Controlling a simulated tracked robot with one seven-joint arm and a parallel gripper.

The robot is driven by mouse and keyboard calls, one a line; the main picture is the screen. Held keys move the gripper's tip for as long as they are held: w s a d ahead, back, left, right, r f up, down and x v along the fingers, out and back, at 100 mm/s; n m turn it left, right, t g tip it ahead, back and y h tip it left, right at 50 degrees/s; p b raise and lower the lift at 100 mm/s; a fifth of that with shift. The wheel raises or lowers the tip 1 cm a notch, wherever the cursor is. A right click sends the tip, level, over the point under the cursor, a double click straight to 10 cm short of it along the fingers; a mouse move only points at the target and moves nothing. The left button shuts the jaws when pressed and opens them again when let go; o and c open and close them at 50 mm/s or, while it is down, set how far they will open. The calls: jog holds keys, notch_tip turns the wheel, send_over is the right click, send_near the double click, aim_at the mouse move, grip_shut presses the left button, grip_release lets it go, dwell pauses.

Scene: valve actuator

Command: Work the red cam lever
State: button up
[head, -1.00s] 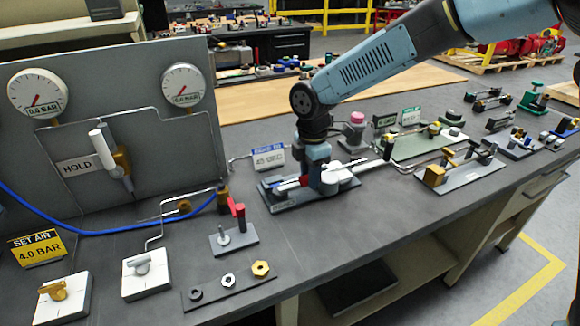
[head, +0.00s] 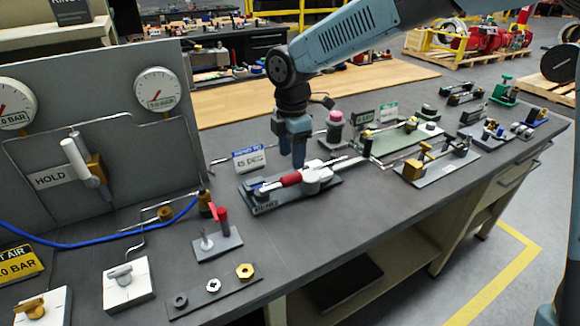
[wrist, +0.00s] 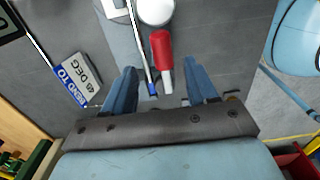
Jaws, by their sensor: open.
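A small grey plate (head: 215,248) near the bench front carries an upright red lever (head: 222,215). A second red grip (head: 291,179) lies along the bender fixture (head: 300,196), beside a white round part (head: 318,172). I cannot tell for certain which is the cam lever. My gripper (head: 298,160) points down just behind the bender's red grip. In the wrist view, my gripper (wrist: 161,82) is open, with the red grip (wrist: 161,50) ahead of and between the fingers, apparently not held. The small plate's red lever is not in the wrist view.
A "BEND TO 45 DEG" sign (head: 250,160) stands left of my gripper. A pink-capped part (head: 335,125) and a green plate (head: 400,140) stand behind and right. A gauge panel (head: 100,130) with a blue hose rises at left. The bench front is partly clear.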

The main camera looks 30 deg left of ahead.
notch_tip(320, 180, up, 7)
dwell(0.3)
jog(key=shift+w+r, duration=0.1)
dwell(0.4)
